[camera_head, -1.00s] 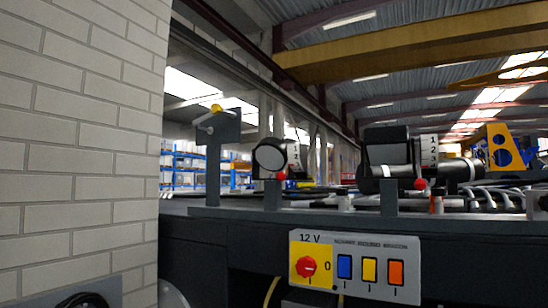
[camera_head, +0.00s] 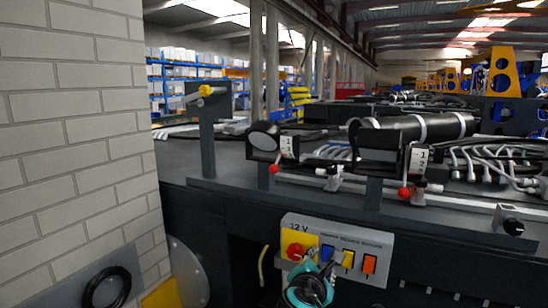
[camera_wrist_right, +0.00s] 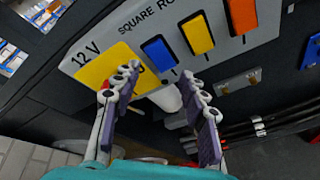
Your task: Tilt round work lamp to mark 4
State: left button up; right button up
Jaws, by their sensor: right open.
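The round work lamp (camera_head: 264,138) is a black housing with a round grey face on a post behind the control panel. A white numbered scale (camera_head: 289,147) is on its right side, with a red ball knob (camera_head: 275,169) below. I can make out a 1 on the scale; the lamp's setting is too small to tell. My right gripper (camera_head: 325,262) is open in front of the panel, below the lamp and apart from it. In the right wrist view its two fingers (camera_wrist_right: 163,82) are spread with nothing gripped, over the panel's lower edge. My left gripper is not in view.
The 12 V panel (camera_head: 375,242) has a red knob on yellow, then blue, yellow and orange switches. A square lamp (camera_head: 382,140) with its own scale and red ball (camera_head: 404,192) stands at right. A post with a yellow knob (camera_head: 205,91) and a brick wall (camera_head: 70,120) are at left.

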jog(key=w+a+r+n+t+p, duration=0.1)
jog(key=w+a+r+n+p, duration=0.15)
jog(key=r, duration=0.35)
jog(key=w+a+r+n+t+p, duration=0.1)
jog(key=w+a+r+n+p, duration=0.1)
jog(key=a+r+n, duration=0.3)
jog(key=n+t+y+p, duration=0.1)
jog(key=n+t+p, duration=0.1)
jog(key=n+p, duration=0.15)
send_near(273, 171)
jog(key=a+x, duration=0.1)
jog(key=x, duration=0.5)
jog(key=p+x, duration=0.1)
jog(key=x, duration=0.2)
jog(key=d+p+x, duration=0.1)
jog(key=x, duration=0.1)
jog(key=shift+w, duration=0.25)
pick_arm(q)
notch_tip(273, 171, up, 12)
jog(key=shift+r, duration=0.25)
pick_arm(e)
jog(key=shift+s, duration=0.1)
grip_shut()
